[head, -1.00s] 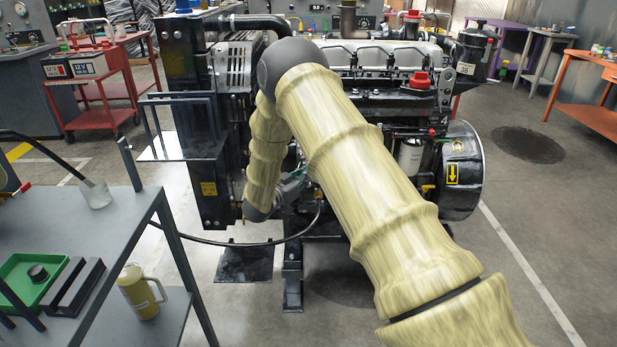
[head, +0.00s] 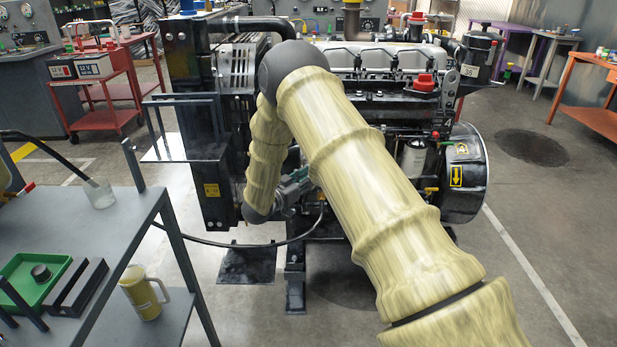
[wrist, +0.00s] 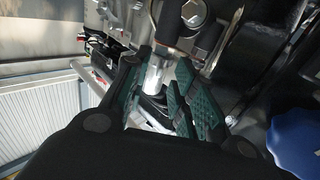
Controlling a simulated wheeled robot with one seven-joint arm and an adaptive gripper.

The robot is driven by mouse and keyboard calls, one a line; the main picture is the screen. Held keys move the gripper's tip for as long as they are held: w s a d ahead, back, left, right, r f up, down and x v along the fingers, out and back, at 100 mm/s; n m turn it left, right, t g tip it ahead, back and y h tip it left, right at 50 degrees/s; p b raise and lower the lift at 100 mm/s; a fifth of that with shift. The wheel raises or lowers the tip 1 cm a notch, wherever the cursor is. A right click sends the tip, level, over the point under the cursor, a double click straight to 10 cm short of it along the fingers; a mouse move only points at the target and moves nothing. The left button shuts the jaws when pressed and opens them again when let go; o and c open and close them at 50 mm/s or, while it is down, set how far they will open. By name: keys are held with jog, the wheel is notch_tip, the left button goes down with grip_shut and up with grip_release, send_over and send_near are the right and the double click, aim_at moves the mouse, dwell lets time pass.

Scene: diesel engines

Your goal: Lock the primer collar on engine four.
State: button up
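The engine (head: 395,58) stands ahead with a black block and a pale top. A small plate (head: 436,135) on its right side seems to carry a 4. My gripper, black with green pads, shows partly in the head view (head: 292,190), low at the engine's near side beside my arm. In the wrist view my gripper (wrist: 168,75) has its fingers spread around a silver cylinder (wrist: 154,74) under a dark fitting. Contact with the pads cannot be made out. I cannot tell whether this cylinder is the primer collar.
A blue knob (wrist: 298,140) is at the wrist view's right edge. A dark hose (head: 235,243) curves below my arm. A grey bench (head: 85,225) with a green tray (head: 22,285) and a yellow jug (head: 143,295) stands left.

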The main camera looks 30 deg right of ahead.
jog(key=v, duration=1.1)
jog(key=shift+a, duration=0.1)
jog(key=s+a+f+n+t+y, duration=0.2)
jog(key=s+f+n+y, duration=0.2)
jog(key=f, duration=0.5)
jog(key=s+a+f+n+t+y, duration=0.2)
jog(key=s+f+n+y, duration=0.25)
jog(key=f, duration=0.45)
jog(key=s+a+f+n+g+y, duration=0.1)
jog(key=s+a+f+y, duration=0.15)
jog(key=s+f, duration=0.35)
jog(key=s+a+f+n+g+y, duration=0.25)
jog(key=s+f, duration=0.25)
jog(key=s, duration=0.4)
jog(key=s+a+f+n+g+y, duration=0.1)
jog(key=s+a+g+y, duration=0.15)
jog(key=s, duration=1.15)
jog(key=s+a+f+n+g+y, duration=0.1)
jog(key=s+a+g, duration=0.3)
jog(key=s, duration=0.9)
notch_tip(320, 180, up, 12)
jog(key=p, duration=1.2)
jog(key=shift+w+r+p, duration=0.2)
jog(key=shift+p, duration=0.2)
jog(key=shift+d, duration=0.15)
